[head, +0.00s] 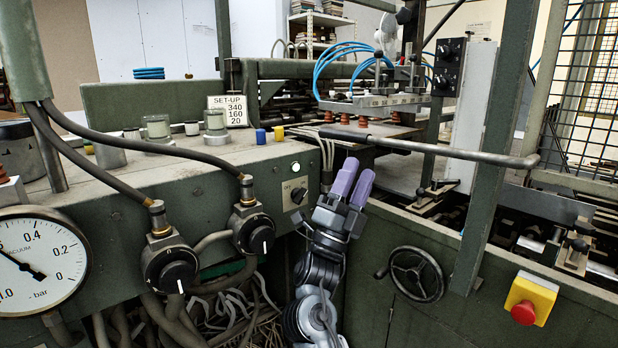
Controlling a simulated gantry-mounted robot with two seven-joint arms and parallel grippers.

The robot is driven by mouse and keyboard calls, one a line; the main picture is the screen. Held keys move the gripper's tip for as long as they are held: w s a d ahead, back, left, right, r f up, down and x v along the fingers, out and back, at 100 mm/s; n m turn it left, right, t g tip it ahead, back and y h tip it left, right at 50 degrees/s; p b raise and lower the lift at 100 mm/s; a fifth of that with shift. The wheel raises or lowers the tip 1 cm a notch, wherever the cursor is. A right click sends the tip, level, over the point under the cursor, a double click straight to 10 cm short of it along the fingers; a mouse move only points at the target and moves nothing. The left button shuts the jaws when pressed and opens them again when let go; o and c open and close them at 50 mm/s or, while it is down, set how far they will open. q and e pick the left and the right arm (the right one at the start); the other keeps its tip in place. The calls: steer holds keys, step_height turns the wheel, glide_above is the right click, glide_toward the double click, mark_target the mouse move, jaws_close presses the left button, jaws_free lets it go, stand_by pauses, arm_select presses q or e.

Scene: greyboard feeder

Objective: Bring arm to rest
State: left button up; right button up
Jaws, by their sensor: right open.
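My right gripper (353,181) shows near the middle of the head view, with two purple fingers pointing up. The fingers are a little apart, and nothing shows between them. My right arm (316,275) comes up from the bottom of the picture, in front of the green machine front. The gripper stands just right of a small panel with a black rotary switch (298,194) and below a long grey bar handle (430,146). I cannot tell whether it touches anything. My left gripper is not in view.
A vacuum gauge (40,262) and two black valve knobs (174,272) are at left. A black handwheel (416,274) and a red emergency button (523,312) on a yellow box are at right. Blue and yellow cups and a set-up card (229,111) stand on the ledge.

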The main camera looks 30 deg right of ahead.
step_height(320, 180, down, 10)
steer(key=w+n+t+y+p, duration=0.2)
steer(key=n+t+y+p, duration=0.25)
steer(key=n+t, duration=0.3)
steer(key=s+a+f+n+t+y+p, duration=0.1)
steer(key=s+f+n+t+y+p, duration=0.1)
steer(key=s+f+n+y+p, duration=0.35)
steer(key=s+a+f+n+t+y+p, duration=0.1)
steer(key=s+f+n+t+y+p, duration=0.15)
steer(key=f+n+y+p, duration=0.5)
steer(key=s+a+f+n+g+y+p, duration=0.1)
steer(key=s+a+f+n+g+y, duration=0.25)
steer(key=s+g, duration=0.4)
steer(key=s+a+f+n+g+y+p, duration=0.25)
steer(key=s+a+n+g, duration=0.2)
steer(key=s, duration=0.55)
steer(key=s+a+f+n+g+y+p, duration=0.1)
steer(key=s+a+f+n+g+y, duration=0.35)
steer(key=s, duration=0.45)
step_height(320, 180, up, 38)
steer(key=p, duration=3.7)
steer(key=shift+d+r, duration=0.15)
steer(key=shift+d, duration=0.05)
steer(key=shift+s, duration=0.1)
